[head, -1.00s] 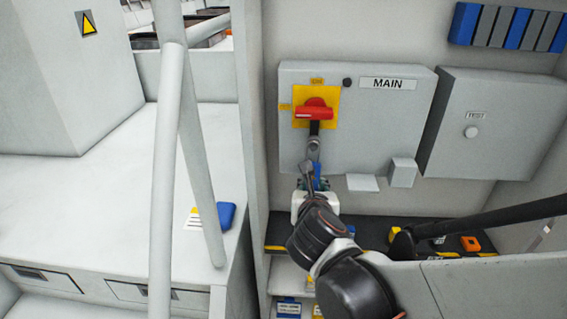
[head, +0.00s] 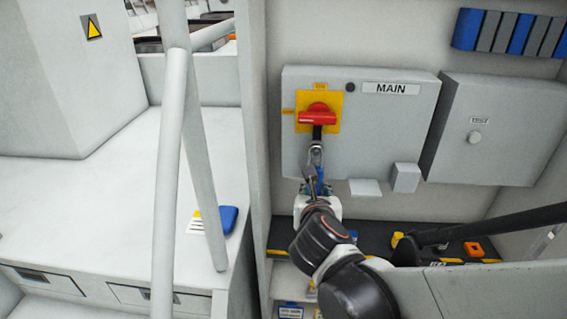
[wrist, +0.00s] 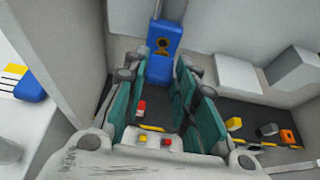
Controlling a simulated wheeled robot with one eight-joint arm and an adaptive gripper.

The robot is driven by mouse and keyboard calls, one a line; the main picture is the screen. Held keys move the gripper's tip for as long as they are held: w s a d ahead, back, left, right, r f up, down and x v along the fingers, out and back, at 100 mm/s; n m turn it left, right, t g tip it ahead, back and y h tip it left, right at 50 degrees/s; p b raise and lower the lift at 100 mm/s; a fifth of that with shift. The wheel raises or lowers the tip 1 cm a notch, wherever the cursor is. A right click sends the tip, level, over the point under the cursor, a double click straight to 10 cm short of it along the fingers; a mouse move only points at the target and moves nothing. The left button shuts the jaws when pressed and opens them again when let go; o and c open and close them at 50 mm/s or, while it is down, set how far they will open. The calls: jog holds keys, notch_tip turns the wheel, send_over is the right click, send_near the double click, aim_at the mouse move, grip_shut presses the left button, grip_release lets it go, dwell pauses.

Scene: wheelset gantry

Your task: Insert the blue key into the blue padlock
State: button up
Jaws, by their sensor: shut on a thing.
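The blue padlock (wrist: 164,48) is upright in the wrist view, with its shackle rising at the top and dark and brass-coloured marks on its face. It sits between the teal-padded fingers of my gripper (wrist: 163,68), which are shut on it. In the head view, my gripper (head: 318,190) is just below the red switch handle (head: 318,118), with a sliver of blue at its tip. A grey metal shackle or hasp hangs between the handle and the gripper. I cannot make out a separate blue key.
The MAIN box (head: 385,130) is behind the gripper, with the TEST box (head: 480,135) to its right. A dark shelf (head: 375,228) below holds small yellow and orange items. A blue object (head: 229,218) lies on the left surface, behind pale rails (head: 165,200).

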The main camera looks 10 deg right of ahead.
jog(key=shift+w+d+b, duration=0.2)
jog(key=shift+w, duration=0.45)
jog(key=shift+w+d+b, duration=0.15)
jog(key=shift+w+d, duration=0.05)
jog(key=shift+w, duration=0.4)
dwell(0.5)
jog(key=o, duration=1.1)
jog(key=shift+o, duration=0.2)
jog(key=shift+s, duration=0.1)
jog(key=v, duration=1.2)
dwell(0.5)
jog(key=s+d+f+m+g+y, duration=0.1)
jog(key=s+f+m+g+y, duration=0.1)
jog(key=m, duration=1.4)
jog(key=s+d+f+m+g+y, duration=0.1)
jog(key=s+f+m+g+y, duration=0.1)
jog(key=m, duration=1.4)
jog(key=s+f+g, duration=0.1)
jog(key=s, duration=0.1)
jog(key=shift+s+d+f+g, duration=0.35)
jog(key=shift+s+g, duration=0.05)
